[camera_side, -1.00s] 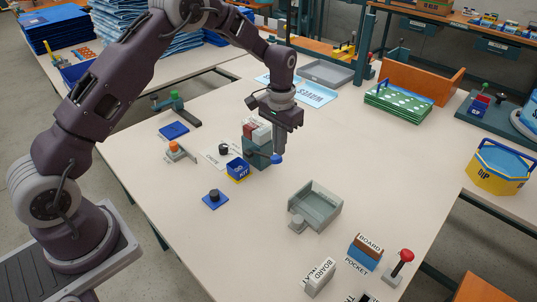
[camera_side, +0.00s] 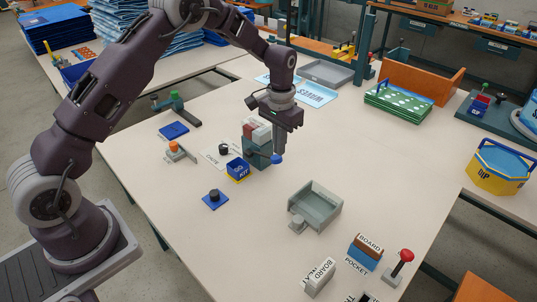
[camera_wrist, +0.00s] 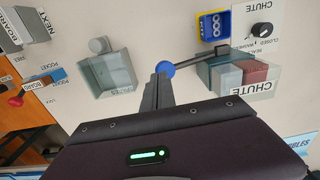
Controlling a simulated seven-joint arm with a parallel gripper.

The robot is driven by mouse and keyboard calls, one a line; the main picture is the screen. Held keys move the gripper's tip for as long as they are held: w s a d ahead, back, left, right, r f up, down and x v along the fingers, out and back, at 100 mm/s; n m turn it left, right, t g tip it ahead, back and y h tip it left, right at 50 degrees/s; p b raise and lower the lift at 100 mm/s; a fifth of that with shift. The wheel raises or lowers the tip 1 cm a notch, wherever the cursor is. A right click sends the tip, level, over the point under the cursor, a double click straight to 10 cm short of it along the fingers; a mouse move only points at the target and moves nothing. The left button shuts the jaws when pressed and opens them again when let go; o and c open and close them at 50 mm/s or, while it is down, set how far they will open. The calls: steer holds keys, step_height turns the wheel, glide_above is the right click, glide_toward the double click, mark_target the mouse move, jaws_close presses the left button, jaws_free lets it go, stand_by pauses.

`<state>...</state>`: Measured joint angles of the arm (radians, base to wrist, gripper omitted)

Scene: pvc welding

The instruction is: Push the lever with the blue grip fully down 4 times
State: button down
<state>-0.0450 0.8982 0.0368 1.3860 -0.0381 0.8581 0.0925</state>
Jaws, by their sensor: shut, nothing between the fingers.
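The lever's round blue grip (camera_side: 277,159) sticks out to the right of the teal chute housing (camera_side: 258,158) in the side view. In the wrist view the blue grip (camera_wrist: 165,68) sits at the end of a dark rod (camera_wrist: 194,58) that runs to the housing (camera_wrist: 215,73). My gripper (camera_side: 279,152) points straight down with its fingers shut and empty. Its tips are right at the blue grip, seemingly on top of it; I cannot tell whether they touch. In the wrist view the fingertips (camera_wrist: 162,79) partly overlap the grip's lower edge.
A blue and yellow kit box (camera_side: 238,171) and a black knob (camera_side: 224,149) stand left of the housing. A grey open tray (camera_side: 316,205) lies to the front right. A red-knobbed lever (camera_side: 406,256) stands at the near right. The table's right middle is clear.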

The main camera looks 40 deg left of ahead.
mark_target(279, 158)
steer(key=shift+f, duration=0.1)
steer(key=shift+f, duration=3.65)
steer(key=shift+r, duration=4.25)
